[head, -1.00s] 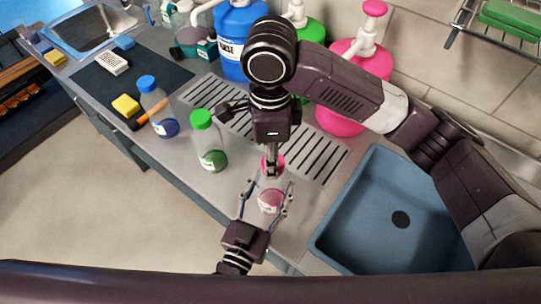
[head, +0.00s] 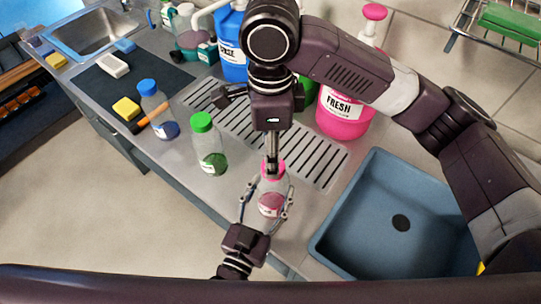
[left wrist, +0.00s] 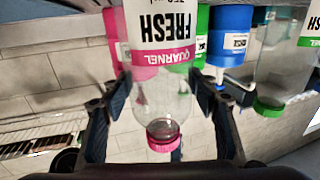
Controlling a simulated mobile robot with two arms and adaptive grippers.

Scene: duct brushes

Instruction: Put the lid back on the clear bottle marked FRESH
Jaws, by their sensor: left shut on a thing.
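The clear bottle marked FRESH (head: 270,204) has some pink liquid inside and stands upright near the counter's front edge. My left gripper (head: 265,212) is shut around its body. In the left wrist view the bottle (left wrist: 160,95) appears upside down between the fingers, with its FRESH label readable. My right gripper (head: 271,160) reaches down from above and is shut on the pink lid (head: 274,168). The lid is at the bottle's mouth; it also shows in the left wrist view (left wrist: 162,140). I cannot tell whether it is seated.
A green-capped bottle (head: 209,145) and a blue-capped bottle (head: 157,110) stand to the left. A large pink FRESH jug (head: 343,125) stands behind. A blue sink basin (head: 385,225) is at the right, beside the slotted drainer (head: 312,152). Bare counter (head: 172,155) lies between the small bottles.

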